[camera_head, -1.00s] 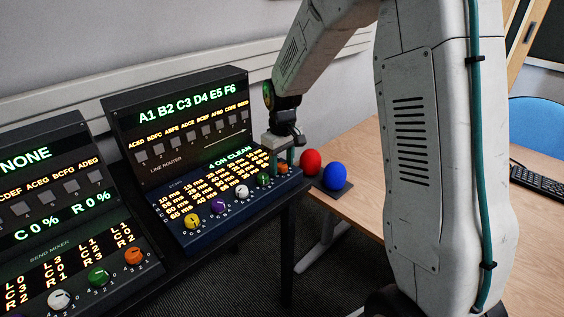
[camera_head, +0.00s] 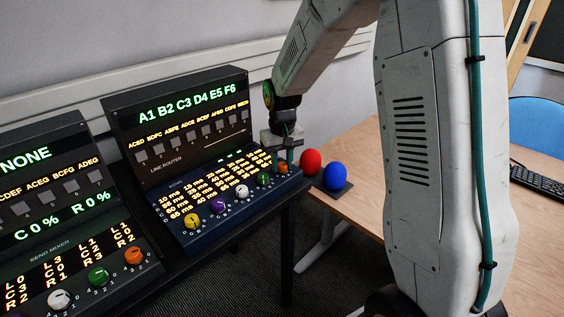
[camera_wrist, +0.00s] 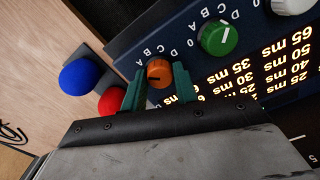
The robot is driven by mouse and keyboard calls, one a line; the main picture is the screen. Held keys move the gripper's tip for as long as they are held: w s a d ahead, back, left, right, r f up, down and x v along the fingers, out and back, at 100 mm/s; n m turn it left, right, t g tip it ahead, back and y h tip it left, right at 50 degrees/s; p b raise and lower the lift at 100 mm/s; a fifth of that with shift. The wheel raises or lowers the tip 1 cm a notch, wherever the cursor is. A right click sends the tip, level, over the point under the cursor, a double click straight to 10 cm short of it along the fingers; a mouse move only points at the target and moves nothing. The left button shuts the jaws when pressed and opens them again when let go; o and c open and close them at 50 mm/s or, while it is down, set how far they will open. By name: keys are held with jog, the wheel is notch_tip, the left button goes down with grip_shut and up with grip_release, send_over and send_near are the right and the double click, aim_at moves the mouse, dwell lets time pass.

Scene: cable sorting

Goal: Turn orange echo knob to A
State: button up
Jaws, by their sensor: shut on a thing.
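The orange echo knob (camera_head: 282,168) is the rightmost knob on the blue lower panel of the middle console (camera_head: 240,207). In the wrist view the orange knob (camera_wrist: 159,73) sits between the two green fingers of my gripper (camera_wrist: 159,91), which is shut on it. In the head view my gripper (camera_head: 289,157) reaches down over the panel's right end and partly hides the knob's surroundings.
A green knob (camera_wrist: 219,38) stands close beside the orange one, with more knobs along the row. A red ball (camera_head: 311,162) and a blue ball (camera_head: 335,176) sit just right of the console. Another console (camera_head: 60,220) stands at the left.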

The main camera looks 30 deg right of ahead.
aim_at(282, 164)
jog(key=shift+m, duration=1.2)
jog(key=o, duration=1)
jog(key=shift+c, duration=0.2)
notch_tip(282, 164, up, 8)
jog(key=shift+f, duration=0.1)
